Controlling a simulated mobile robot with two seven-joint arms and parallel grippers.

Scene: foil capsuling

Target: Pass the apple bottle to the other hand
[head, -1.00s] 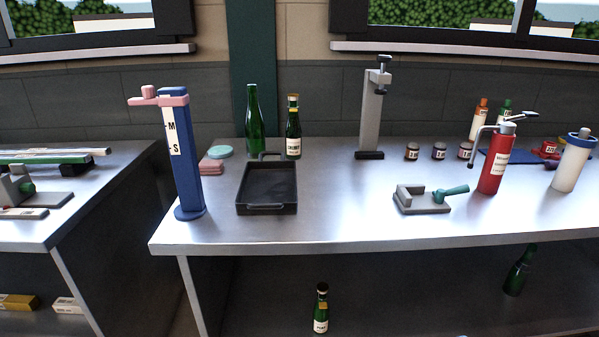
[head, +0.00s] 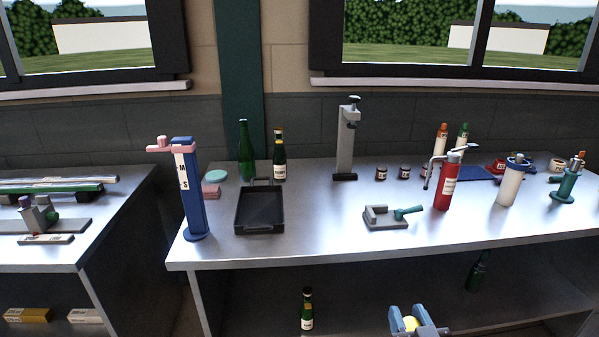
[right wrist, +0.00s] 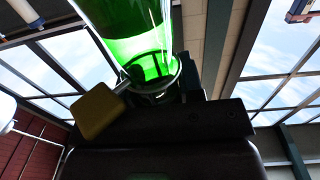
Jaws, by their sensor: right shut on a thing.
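My left gripper is not in view.
On the steel bench stand a plain green bottle (head: 246,150), a labelled dark bottle (head: 279,158), a black tray (head: 260,232), a blue post (head: 189,195) and a red cylinder (head: 446,182). A labelled bottle (head: 307,312) and another bottle (head: 478,271) are on the lower shelf.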

